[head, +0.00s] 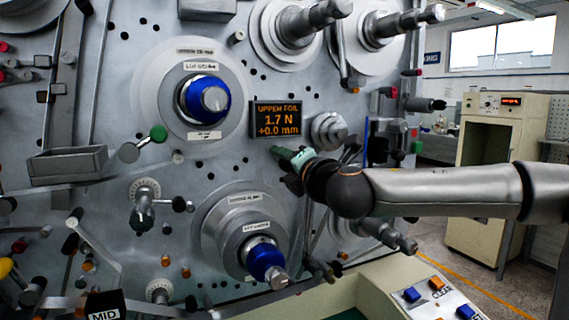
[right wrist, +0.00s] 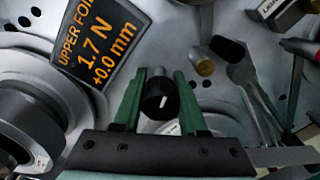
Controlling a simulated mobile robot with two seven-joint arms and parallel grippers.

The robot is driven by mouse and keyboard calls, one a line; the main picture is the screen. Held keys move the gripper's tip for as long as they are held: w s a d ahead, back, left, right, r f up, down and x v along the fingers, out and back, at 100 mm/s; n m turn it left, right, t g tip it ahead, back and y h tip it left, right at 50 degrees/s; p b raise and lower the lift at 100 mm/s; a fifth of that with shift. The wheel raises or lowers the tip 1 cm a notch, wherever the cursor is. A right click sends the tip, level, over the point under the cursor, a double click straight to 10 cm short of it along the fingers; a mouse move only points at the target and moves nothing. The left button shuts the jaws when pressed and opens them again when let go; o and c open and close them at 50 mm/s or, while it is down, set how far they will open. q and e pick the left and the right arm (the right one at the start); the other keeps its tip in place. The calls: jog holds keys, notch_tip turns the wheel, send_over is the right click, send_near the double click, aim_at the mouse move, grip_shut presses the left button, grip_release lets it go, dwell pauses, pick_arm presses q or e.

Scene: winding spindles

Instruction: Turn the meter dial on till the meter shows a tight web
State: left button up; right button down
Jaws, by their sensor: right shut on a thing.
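The meter (head: 275,118) is a dark panel with orange digits on the machine face. It reads UPPER FOIL, 1.7 N, +0.0 mm, and it also shows tilted in the right wrist view (right wrist: 98,45). The meter dial (right wrist: 160,104) is a small black knob with a white pointer line. My right gripper (right wrist: 160,88) has its green fingers on either side of the dial and is shut on it. In the head view my right gripper (head: 293,158) is just below the meter and hides the dial. My left gripper is in neither view.
A spindle with a blue collar (head: 205,98) is left of the meter, and another blue-collared spindle (head: 265,258) is below. A grey knurled knob (head: 328,130) sits close above my right gripper. A grey tray (head: 68,165) juts out at left.

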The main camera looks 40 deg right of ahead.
jog(key=shift+m, duration=0.8)
jog(key=shift+c, duration=2.3)
grip_release()
jog(key=shift+s, duration=0.15)
jog(key=b+v, duration=0.3)
jog(key=v, duration=0.9)
jog(key=shift+s, duration=0.1)
